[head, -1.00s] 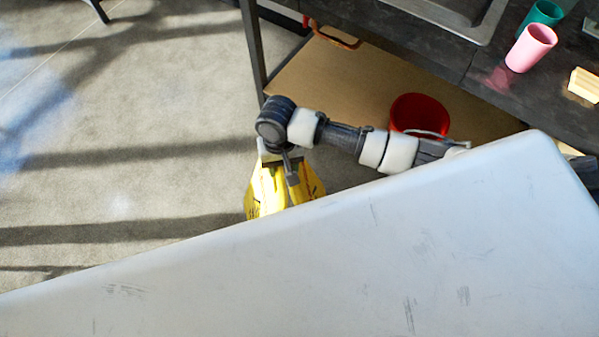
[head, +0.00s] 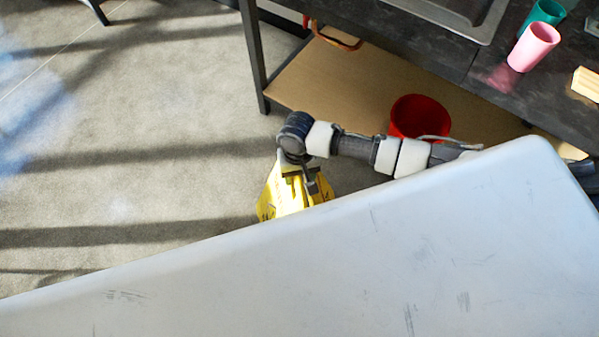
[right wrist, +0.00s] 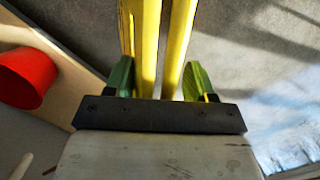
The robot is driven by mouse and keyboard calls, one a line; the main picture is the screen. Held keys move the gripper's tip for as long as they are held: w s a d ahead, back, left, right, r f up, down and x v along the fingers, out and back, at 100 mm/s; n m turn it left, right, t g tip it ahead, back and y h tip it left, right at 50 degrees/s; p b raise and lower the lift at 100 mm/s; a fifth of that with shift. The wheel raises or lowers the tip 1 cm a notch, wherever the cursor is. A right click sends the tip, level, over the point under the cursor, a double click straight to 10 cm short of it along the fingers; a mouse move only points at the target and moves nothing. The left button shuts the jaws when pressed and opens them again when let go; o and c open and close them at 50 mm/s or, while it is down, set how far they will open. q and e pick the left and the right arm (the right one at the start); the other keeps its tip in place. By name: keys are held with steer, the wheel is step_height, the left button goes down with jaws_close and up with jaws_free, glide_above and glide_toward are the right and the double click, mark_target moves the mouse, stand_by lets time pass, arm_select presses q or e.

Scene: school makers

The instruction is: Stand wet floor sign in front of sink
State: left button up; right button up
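The yellow wet floor sign (head: 272,205) hangs from my right gripper (head: 302,180) in the head view, beyond the white surface that hides its lower part. In the right wrist view, the sign's two yellow panels (right wrist: 162,45) run between the green fingers of my right gripper (right wrist: 160,80), which is shut on the sign. I cannot tell whether the sign touches the floor. The metal sink (head: 450,12) is set in the dark counter at the top right, partly cut off. My left gripper is not in view.
A white table-like surface (head: 330,260) fills the near side. The dark counter (head: 400,45) has a lower wooden shelf (head: 340,85) holding a red bucket (head: 418,115). A pink cup (head: 532,46) and a teal cup (head: 546,12) stand on the counter. The floor (head: 130,130) at left is clear.

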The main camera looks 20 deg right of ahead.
steer(key=shift+o, duration=1.4)
steer(key=shift+a, duration=0.1)
steer(key=shift+w+r, duration=0.1)
steer(key=shift+r, duration=0.05)
steer(key=r, duration=0.4)
steer(key=w+r+p, duration=0.1)
steer(key=r, duration=0.2)
steer(key=r+p, duration=0.1)
steer(key=r, duration=0.3)
steer(key=shift+w+r, duration=0.35)
